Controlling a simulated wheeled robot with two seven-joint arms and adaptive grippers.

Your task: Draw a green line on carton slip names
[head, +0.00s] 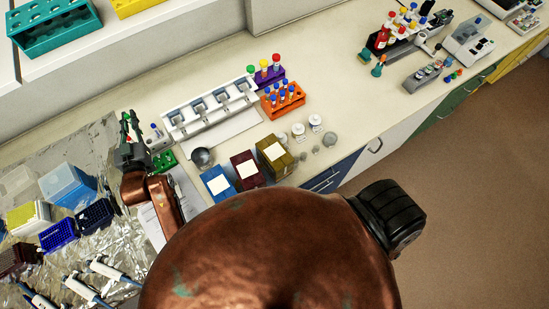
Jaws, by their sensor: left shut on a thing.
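Three cartons stand in a row near the front edge of the bench: a blue carton (212,197), a maroon carton (238,159) and an olive carton (265,144). Each has a white slip on top: the blue carton's slip (219,184), the maroon carton's slip (246,169) and the olive carton's slip (274,151). Any writing on them is too small to read. My left gripper (131,133) is left of the cartons, apart from them, shut on a thin green thing (125,122), apparently a green marker. My right gripper is not in view.
A white rack (210,112) stands behind the cartons, with an orange tube rack (284,102) to its right. Pipettes (85,289) and tip boxes (68,186) crowd the foil at left.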

